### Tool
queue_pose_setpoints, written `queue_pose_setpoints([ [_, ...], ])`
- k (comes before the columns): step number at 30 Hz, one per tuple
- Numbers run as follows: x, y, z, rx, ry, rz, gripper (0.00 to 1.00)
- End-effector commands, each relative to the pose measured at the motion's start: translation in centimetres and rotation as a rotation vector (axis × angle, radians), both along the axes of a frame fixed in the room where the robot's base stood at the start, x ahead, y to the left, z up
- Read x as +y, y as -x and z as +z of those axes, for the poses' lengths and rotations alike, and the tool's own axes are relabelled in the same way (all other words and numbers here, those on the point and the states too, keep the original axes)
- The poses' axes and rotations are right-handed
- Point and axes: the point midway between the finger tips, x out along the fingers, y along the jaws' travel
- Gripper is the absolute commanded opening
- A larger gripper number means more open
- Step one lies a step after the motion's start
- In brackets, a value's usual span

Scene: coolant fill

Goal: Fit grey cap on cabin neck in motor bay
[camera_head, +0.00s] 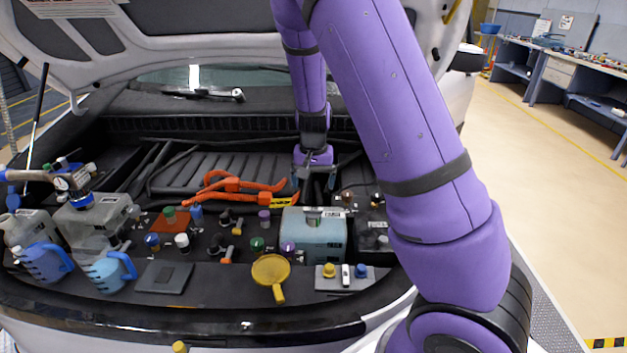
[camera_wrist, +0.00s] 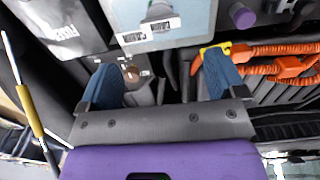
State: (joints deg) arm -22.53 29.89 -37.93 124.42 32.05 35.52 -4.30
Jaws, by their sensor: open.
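The coolant tank (camera_head: 318,240) is a translucent box with pale blue liquid, standing at the front right of the motor bay. A label reading CABIN lies on its top beside a grey piece (camera_head: 313,212). In the wrist view the grey piece (camera_wrist: 158,10) sits by the CABIN label (camera_wrist: 152,30) at the top edge, partly cut off. I cannot tell whether it is the bare neck or the grey cap. My gripper (camera_head: 316,182) is behind the tank in the head view. In the wrist view its blue fingers (camera_wrist: 165,82) are apart, with nothing held between them.
Orange cables (camera_head: 235,186) lie left of my gripper. A dark FUSE box (camera_head: 372,235) stands right of the tank. A yellow funnel (camera_head: 270,269), several coloured caps and blue jugs (camera_head: 45,262) crowd the front and left. The raised hood is above.

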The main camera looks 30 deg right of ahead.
Motion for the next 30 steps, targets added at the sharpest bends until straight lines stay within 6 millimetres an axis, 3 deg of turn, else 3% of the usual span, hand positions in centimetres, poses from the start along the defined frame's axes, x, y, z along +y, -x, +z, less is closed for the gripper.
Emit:
queue_pose_setpoints([
  [5, 0.0, 0.0, -1.1, 0.003, 0.003, 0.009, 0.89],
  [21, 0.0, 0.0, -9.3, 0.003, 0.002, 0.006, 0.89],
  [30, 0.0, 0.0, -10.8, 0.001, 0.002, 0.006, 0.89],
])
